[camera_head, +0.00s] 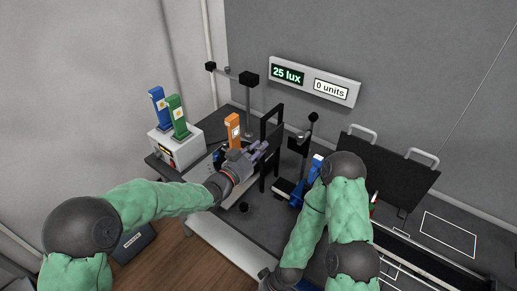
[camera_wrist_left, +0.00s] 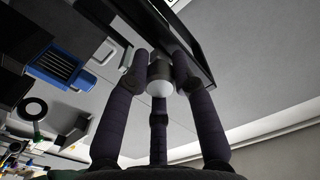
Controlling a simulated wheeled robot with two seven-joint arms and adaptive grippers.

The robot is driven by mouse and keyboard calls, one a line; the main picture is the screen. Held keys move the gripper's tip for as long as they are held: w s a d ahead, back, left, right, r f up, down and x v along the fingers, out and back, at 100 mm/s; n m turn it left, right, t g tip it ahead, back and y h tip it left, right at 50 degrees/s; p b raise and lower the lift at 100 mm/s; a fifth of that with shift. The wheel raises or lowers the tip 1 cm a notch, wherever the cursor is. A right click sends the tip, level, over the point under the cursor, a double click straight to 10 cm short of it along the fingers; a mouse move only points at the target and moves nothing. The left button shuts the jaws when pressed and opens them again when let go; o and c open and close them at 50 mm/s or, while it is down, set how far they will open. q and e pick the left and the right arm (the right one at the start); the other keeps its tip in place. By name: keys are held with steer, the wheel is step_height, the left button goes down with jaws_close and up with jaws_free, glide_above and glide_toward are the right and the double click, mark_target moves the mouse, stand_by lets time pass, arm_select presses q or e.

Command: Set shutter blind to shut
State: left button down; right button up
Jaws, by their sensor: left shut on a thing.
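The shutter blind appears to be the upright black panel and frame (camera_head: 271,139) on the bench, left of centre in the head view. Its dark edge (camera_wrist_left: 198,50) also crosses the top of the left wrist view. My left gripper (camera_head: 260,149) reaches it from the left. In the left wrist view its dark fingers (camera_wrist_left: 160,82) are closed around a small pale grey knob (camera_wrist_left: 160,74) beside the dark panel. The fingers hide part of the knob. My right arm is folded in the foreground, and its gripper does not show.
A wall display (camera_head: 315,82) reads "25 lux" and "0 units". An orange module (camera_head: 233,130) stands just behind my left gripper. A white box (camera_head: 177,146) with blue and green modules is farther left. A black stand (camera_head: 301,140) is right of the panel. A black handled board (camera_head: 388,168) is at right.

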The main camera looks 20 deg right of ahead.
mark_target(266, 154)
arm_select(q)
step_height(266, 154, down, 5)
steer(key=b, duration=0.3)
steer(key=shift+s+f, duration=0.1)
steer(key=shift+f, duration=0.1)
steer(key=c, duration=1)
jaws_free()
steer(key=shift+r, duration=0.1)
steer(key=shift+a, duration=0.25)
steer(key=v, duration=1.1)
steer(key=shift+s+a, duration=0.15)
steer(key=shift+s, duration=0.15)
